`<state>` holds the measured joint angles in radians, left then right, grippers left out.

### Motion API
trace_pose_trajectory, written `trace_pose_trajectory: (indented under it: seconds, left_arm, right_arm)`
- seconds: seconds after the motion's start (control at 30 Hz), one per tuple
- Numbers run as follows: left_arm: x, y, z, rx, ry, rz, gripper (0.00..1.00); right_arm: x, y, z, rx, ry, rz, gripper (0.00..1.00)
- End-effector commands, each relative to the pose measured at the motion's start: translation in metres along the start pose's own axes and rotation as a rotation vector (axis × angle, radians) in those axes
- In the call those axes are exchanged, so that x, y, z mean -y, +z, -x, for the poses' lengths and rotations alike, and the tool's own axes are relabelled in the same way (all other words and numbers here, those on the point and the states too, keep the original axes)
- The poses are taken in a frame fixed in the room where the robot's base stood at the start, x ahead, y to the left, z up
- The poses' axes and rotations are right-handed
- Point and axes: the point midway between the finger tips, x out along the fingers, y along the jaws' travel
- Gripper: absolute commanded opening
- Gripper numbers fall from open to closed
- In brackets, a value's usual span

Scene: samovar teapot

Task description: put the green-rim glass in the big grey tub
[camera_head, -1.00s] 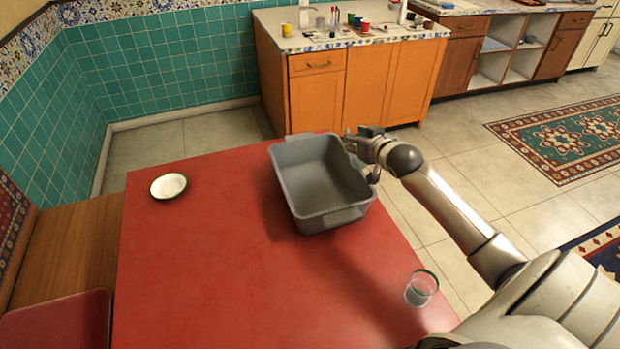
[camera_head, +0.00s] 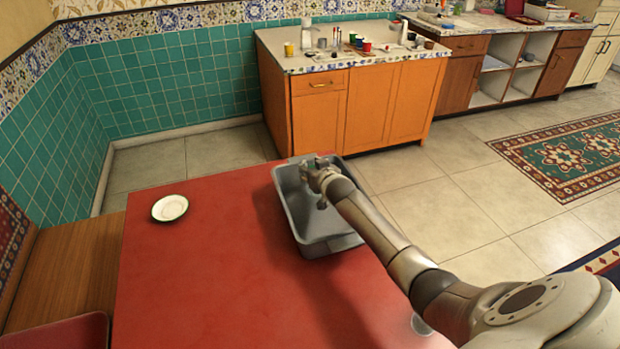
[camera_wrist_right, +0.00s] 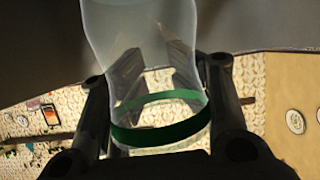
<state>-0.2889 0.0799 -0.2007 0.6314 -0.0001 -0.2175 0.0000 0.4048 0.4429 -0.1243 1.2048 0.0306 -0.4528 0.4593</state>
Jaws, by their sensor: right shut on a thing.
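The big grey tub (camera_head: 327,245) stands on the red table near its far right edge. My right gripper (camera_head: 312,176) is over the tub's far part. In the right wrist view it is shut on a clear green-rim glass (camera_wrist_right: 140,45), with one finger on each side. In the head view the held glass cannot be made out clearly. A grey surface, likely the tub (camera_wrist_right: 270,25), fills the top of the wrist view. A second clear glass (camera_head: 421,325) stands on the table at the lower right, mostly hidden by my arm. My left gripper is not in view.
The red table (camera_head: 200,280) is mostly bare. A small white plate (camera_head: 170,208) lies at its far left. An orange cabinet (camera_head: 365,105) with cups and jars on its counter stands beyond the table. A bench (camera_head: 60,260) is on the left.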

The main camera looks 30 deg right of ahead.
Motion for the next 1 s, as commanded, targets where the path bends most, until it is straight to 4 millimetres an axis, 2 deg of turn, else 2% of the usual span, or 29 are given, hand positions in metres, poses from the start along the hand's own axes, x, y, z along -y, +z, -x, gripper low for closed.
trace_pose_trajectory:
  seconds: [0.13, 0.33, 0.73, 0.77, 0.93, 1.0]
  left_arm:
    - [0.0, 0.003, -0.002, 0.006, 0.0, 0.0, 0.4]
    - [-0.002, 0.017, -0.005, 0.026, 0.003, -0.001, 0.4]
    - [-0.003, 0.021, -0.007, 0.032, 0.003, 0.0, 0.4]
    - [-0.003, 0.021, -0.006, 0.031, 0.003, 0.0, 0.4]
    - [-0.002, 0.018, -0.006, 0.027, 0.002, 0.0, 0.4]
    - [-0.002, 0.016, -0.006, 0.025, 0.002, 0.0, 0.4]
  right_arm:
    - [0.006, 0.006, -0.008, 0.0, -0.002, -0.002, 0.12]
    - [0.006, 0.031, -0.018, 0.0, 0.0, -0.001, 0.12]
    - [0.006, 0.037, -0.021, -0.001, -0.001, -0.001, 0.12]
    - [0.005, 0.036, -0.02, 0.0, -0.001, -0.001, 0.42]
    - [0.005, 0.036, -0.02, 0.0, -0.001, -0.001, 0.64]
    - [0.005, 0.036, -0.02, 0.0, -0.001, -0.001, 0.66]
